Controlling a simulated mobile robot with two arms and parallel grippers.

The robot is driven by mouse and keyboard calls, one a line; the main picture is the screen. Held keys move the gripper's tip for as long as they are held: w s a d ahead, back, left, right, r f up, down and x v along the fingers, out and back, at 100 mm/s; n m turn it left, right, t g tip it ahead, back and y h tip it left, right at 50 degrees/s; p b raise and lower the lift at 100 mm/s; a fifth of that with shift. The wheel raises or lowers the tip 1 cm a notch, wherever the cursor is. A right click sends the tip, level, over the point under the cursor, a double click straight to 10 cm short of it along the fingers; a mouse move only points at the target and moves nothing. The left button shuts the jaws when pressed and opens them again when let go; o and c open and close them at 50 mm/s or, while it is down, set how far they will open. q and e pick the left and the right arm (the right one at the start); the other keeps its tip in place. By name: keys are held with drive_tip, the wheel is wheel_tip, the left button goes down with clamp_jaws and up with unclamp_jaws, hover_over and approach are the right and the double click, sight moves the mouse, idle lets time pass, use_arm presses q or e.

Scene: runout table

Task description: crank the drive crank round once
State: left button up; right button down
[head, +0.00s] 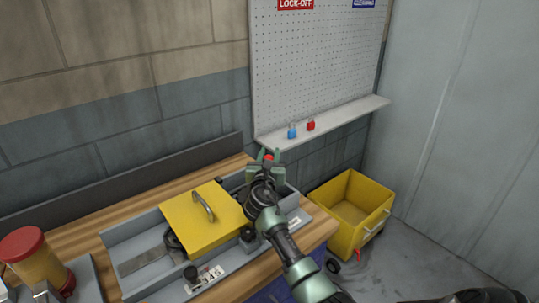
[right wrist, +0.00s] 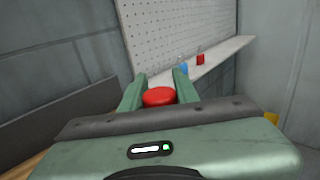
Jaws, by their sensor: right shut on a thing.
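My right gripper (head: 268,157) reaches over the right end of the grey runout trough (head: 122,236). Its fingers are shut on a red round knob (right wrist: 158,96), which shows between the fingertips in the right wrist view. The knob looks like the grip of the drive crank; a bit of red also shows between the fingers in the head view. The crank's arm and hub are hidden behind my gripper and wrist, so its angle cannot be told. My left gripper is not in view.
A yellow cover (head: 190,232) with a metal handle sits on the trough, left of my arm. A red-lidded jar (head: 35,265) stands at far left. A yellow cart (head: 350,210) stands on the floor at right. Blue (head: 292,133) and red (head: 311,125) padlocks are on the pegboard shelf.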

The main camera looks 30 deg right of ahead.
idle(0.5)
drive_tip(key=shift+s+d+m+g+h+b, duration=0.1)
drive_tip(key=shift+s+m+g+h+b, duration=0.35)
drive_tip(key=shift+s+m+g+h, duration=0.7)
drive_tip(key=shift+s+a+m+g+h+b, duration=0.1)
drive_tip(key=shift+s+m+g+h+b, duration=0.3)
drive_tip(key=shift+m+g+h, duration=0.85)
drive_tip(key=shift+s+d+m+g+h+b, duration=0.1)
drive_tip(key=shift+s+m+g+h+b, duration=0.5)
drive_tip(key=shift+g, duration=1.1)
drive_tip(key=shift+s+m, duration=0.15)
drive_tip(key=shift+m, duration=0.15)
drive_tip(key=c, duration=1.1)
unclamp_jaws()
drive_tip(key=shift+o, duration=0.2)
